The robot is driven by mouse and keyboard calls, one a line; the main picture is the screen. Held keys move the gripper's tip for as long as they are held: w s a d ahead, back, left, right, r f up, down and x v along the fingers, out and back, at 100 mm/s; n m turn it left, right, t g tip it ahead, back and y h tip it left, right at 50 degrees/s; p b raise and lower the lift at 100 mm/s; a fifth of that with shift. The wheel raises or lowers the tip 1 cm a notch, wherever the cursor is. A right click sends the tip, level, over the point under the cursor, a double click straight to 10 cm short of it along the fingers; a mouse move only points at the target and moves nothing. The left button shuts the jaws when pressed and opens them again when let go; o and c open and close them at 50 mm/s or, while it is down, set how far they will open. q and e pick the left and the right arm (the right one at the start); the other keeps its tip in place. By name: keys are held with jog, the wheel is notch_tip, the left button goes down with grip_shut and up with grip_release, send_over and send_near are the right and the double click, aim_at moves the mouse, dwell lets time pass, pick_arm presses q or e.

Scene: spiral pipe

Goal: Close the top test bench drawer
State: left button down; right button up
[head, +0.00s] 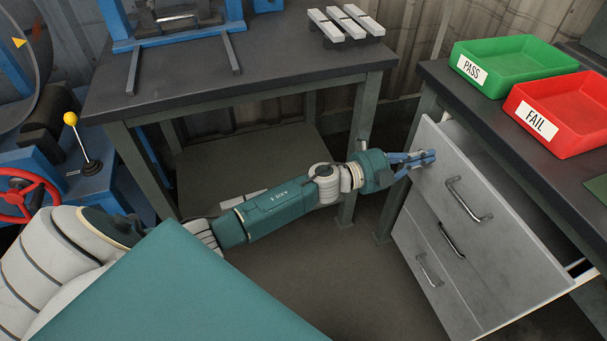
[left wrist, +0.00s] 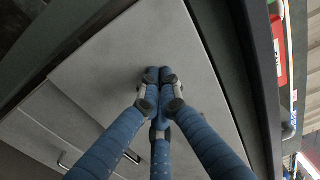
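The top test bench drawer (head: 513,225) is partly open in the head view. Its grey front stands out from the bench, with a dark gap behind it and a metal handle (head: 468,200) on its face. My left gripper (head: 428,157) is at the upper left part of the drawer front, left of the handle. In the left wrist view its blue fingers (left wrist: 158,76) meet at the tips against or just before the grey panel (left wrist: 205,75), with nothing seen between them. I cannot tell for sure whether they touch it. My right gripper is not in view.
Lower drawers with handles (head: 430,271) sit below. A green PASS tray (head: 515,65) and a red FAIL tray (head: 560,115) stand on the bench top. Another dark table (head: 270,75) stands at the back left. Floor space (head: 310,260) is clear before the drawers.

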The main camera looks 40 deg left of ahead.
pick_arm(q)
jog(key=b+x, duration=0.1)
jog(key=x, duration=0.4)
jog(key=shift+w+d, duration=0.25)
jog(key=shift+w, duration=0.05)
jog(key=shift+w+d+r, duration=0.2)
jog(key=shift+w, duration=0.2)
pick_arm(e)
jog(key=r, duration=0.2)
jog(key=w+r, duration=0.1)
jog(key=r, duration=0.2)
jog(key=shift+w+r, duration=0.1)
pick_arm(q)
jog(key=shift+r, duration=0.1)
